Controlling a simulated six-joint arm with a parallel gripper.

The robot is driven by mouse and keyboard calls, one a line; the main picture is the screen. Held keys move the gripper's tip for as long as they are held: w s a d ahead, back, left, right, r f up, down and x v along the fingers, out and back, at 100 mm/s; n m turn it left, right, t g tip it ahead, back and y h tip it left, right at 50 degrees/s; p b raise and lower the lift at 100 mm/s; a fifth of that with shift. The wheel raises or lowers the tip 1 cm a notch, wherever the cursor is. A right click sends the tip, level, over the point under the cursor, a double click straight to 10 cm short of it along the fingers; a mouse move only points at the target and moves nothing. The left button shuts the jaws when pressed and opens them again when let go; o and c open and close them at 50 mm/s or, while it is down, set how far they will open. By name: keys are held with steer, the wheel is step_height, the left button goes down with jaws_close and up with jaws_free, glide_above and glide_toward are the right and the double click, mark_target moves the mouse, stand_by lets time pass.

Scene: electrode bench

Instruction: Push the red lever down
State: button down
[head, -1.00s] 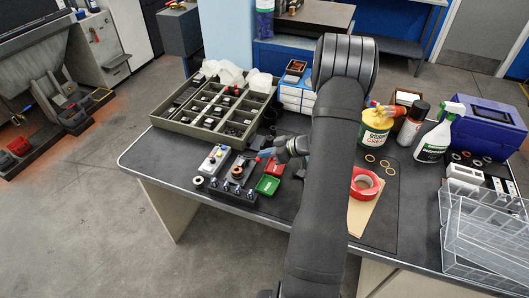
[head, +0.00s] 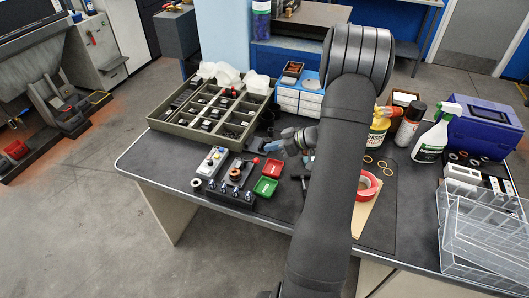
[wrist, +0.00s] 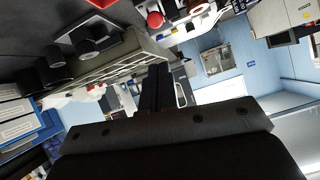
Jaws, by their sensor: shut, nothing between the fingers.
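The red lever (head: 256,160) shows in the head view as a small red knob on a dark arm. It belongs to a black fixture (head: 232,190) with a copper-coloured ring, near the table's left front. My gripper (head: 268,147) is a little above and to the right of the knob in the picture, and looks apart from it. Its fingers are shut and empty. In the wrist view the dark fingers (wrist: 155,88) stick out in the middle. A round red thing shows near the top there; I cannot tell whether it is the lever's knob.
A green bin (head: 265,187) and a red bin (head: 273,168) stand right of the fixture. A grey box with buttons (head: 211,161) is on its left. A compartment tray (head: 178,126) lies behind. Red tape (head: 369,186) is right of my arm.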

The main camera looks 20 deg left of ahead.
steer(key=f+v, duration=0.1)
steer(key=v, duration=0.5)
steer(key=shift+d, duration=0.65)
steer(key=a+f+h, duration=0.1)
steer(key=a, duration=0.3)
steer(key=a+f+h, duration=0.1)
steer(key=a, duration=0.3)
steer(key=s+a+f, duration=0.1)
steer(key=a+f, duration=0.1)
steer(key=a, duration=0.2)
steer(key=shift+s+a+g+h, duration=0.1)
steer(key=shift+a+g+h, duration=0.2)
steer(key=shift+h, duration=0.1)
steer(key=shift+a+r+h, duration=0.3)
steer(key=shift+a+h, duration=0.5)
steer(key=shift+h, duration=0.05)
steer(key=shift+a+r+h, duration=0.3)
steer(key=shift+a+h, duration=0.45)
steer(key=shift+h, duration=0.1)
